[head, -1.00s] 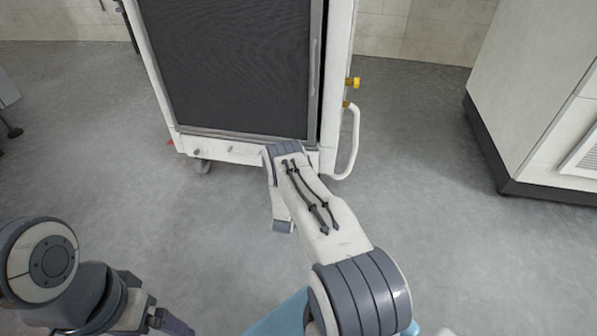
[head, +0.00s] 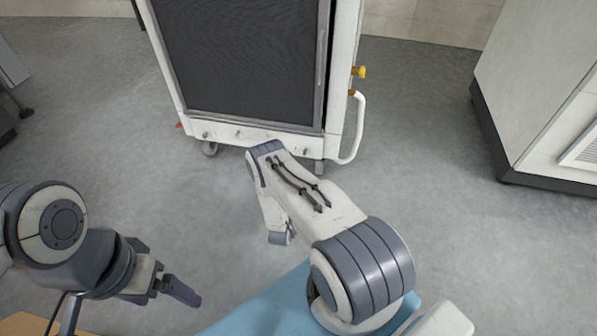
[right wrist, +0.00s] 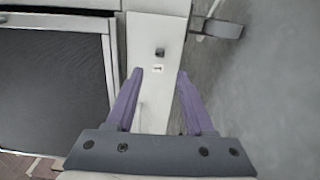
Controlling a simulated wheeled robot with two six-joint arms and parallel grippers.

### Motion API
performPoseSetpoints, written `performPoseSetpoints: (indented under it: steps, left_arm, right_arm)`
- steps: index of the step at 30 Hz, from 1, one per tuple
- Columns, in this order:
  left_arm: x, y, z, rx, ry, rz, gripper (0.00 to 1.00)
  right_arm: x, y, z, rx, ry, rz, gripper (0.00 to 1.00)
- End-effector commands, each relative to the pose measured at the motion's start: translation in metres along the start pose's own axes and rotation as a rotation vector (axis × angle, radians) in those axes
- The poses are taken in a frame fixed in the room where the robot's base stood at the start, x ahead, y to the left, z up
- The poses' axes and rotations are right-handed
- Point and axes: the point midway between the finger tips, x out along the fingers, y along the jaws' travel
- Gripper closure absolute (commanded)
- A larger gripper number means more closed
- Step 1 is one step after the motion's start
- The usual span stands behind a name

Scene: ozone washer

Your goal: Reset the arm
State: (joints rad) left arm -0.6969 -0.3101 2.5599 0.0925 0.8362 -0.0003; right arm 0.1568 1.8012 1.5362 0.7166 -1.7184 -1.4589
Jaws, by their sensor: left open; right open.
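My left gripper (head: 166,287) is at the lower left of the head view, over the floor, with nothing seen in it. My right arm (head: 310,205) reaches forward in the middle of the head view toward the washer. Its gripper is hidden there behind the arm. In the right wrist view my right gripper (right wrist: 158,90) shows two purple fingers spread apart, with nothing between them. Beyond them is the white frame (right wrist: 152,50) of the washer; I cannot tell how near it is.
The ozone washer (head: 240,65), with a dark mesh front and casters, stands ahead. A white handle (head: 356,130) and yellow knob (head: 359,72) are on its right side. A white cabinet (head: 530,90) stands at the right. The grey floor (head: 430,180) between is clear.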

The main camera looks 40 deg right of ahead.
Motion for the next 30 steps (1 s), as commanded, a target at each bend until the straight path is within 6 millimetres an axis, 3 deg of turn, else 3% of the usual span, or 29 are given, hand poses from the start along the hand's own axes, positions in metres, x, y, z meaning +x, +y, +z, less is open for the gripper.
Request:
performPoseSetpoints:
  steps: [12,16,20,23,26,30]
  left_arm:
    - [0.0,0.0,0.0,0.0,0.0,0.0,0.09]
    - [-0.003,0.0,0.0,0.0,0.0,0.0,0.09]
    - [-0.013,0.001,-0.001,0.0,0.0,0.0,0.09]
    - [-0.022,0.002,-0.001,0.0,0.0,0.0,0.09]
    - [-0.03,0.002,-0.002,0.0,0.0,0.0,0.09]
    - [-0.041,0.003,-0.002,0.0,0.0,0.0,0.09]
  right_arm:
    - [0.001,0.0,0.0,0.001,0.0,0.0,0.47]
    - [0.006,0.011,-0.018,0.046,0.025,-0.029,0.47]
    - [0.014,0.044,-0.072,0.18,0.102,-0.144,0.47]
    - [0.006,0.08,-0.13,0.313,0.183,-0.291,0.47]
    - [-0.017,0.119,-0.184,0.424,0.256,-0.455,0.47]
    - [-0.072,0.177,-0.242,0.532,0.336,-0.697,0.47]
